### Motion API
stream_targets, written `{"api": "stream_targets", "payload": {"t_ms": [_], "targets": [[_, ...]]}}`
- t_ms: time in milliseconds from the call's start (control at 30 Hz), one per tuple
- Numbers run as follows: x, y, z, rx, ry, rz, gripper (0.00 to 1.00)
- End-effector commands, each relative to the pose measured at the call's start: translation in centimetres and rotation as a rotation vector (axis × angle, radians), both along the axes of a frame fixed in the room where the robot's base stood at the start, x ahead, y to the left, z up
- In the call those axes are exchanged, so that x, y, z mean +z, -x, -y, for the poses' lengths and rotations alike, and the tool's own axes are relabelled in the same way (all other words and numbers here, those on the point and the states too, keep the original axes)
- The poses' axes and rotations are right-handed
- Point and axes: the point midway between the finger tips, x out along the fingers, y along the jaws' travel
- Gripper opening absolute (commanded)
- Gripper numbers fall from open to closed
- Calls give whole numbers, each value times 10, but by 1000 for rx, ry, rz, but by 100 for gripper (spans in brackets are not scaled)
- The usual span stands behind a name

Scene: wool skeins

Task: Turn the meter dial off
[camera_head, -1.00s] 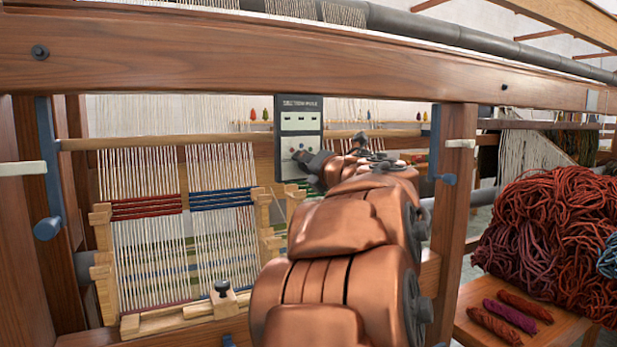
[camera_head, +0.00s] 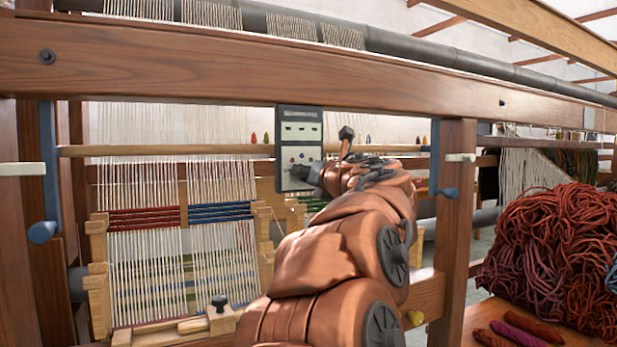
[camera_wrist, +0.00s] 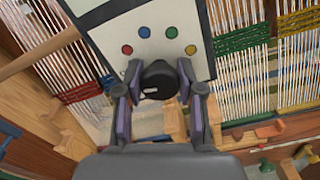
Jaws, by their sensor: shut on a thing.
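The meter (camera_head: 299,138) is a grey box with a dark top, hanging at the loom's front beam in the head view. Its white lower face (camera_wrist: 194,30) shows in the wrist view with red, blue, green and yellow dots. The black round dial (camera_wrist: 158,80) sits below the dots and carries a small light mark. My gripper (camera_wrist: 158,92) is shut on the dial, with one finger on each side of it. In the head view my gripper (camera_head: 318,174) reaches the meter's lower part, and my arm hides the dial's surroundings.
The wooden loom beam (camera_head: 400,82) runs across above my arm, and a post (camera_head: 455,220) stands to its right. Warp threads (camera_head: 150,260) with red and blue bands hang at left. A large red wool pile (camera_head: 550,255) lies at right.

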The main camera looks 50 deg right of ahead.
Motion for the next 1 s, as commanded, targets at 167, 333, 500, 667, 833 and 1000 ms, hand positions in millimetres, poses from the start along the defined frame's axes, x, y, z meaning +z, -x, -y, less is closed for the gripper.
{"api": "stream_targets", "payload": {"t_ms": [167,333,500,667,833,1000], "targets": [[0,0,1,-2,1,-1,3],[0,0,1,-2,0,-1,44],[0,0,0,-1,0,0,62],[0,0,0,0,0,0,63],[0,1,0,-1,-1,1,63],[0,12,-2,-4,-1,0,63]]}}
